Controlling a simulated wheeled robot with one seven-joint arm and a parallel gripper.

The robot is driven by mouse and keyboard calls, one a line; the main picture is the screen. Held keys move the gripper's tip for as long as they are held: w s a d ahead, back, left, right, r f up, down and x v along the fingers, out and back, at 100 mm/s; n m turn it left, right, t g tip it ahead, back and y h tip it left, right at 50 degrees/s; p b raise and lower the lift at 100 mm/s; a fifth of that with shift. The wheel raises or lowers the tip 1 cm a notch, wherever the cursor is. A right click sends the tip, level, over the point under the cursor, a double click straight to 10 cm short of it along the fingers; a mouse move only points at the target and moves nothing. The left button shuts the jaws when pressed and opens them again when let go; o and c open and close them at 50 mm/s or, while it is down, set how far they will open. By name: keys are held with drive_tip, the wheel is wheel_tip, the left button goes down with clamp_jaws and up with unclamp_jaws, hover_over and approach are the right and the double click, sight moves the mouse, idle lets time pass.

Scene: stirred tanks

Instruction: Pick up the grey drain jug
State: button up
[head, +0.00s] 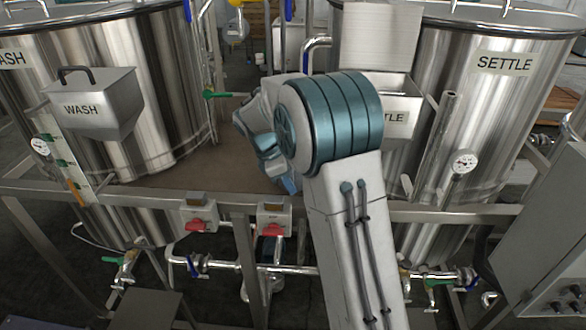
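I cannot make out a grey drain jug with certainty in the head view. My arm's large teal-banded joint and pale link fill the middle and hide what lies behind them. Past that joint, parts of my arm angle away to the left, over the brown deck (190,175) between the tanks. My gripper's fingers do not show. Green-handled drain valves (122,262) sit low under the left tank, and another drain valve (430,283) sits low under the right tank. No jug is clearly visible beneath either.
The steel WASH tank (150,90) stands left with a black-handled grey box (95,103). The SETTLE tank (500,110) stands right, its box (400,103) partly hidden. A metal rail (130,197) crosses in front, with red switches (200,226). A grey cabinet (550,235) stands right.

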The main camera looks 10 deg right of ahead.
clamp_jaws()
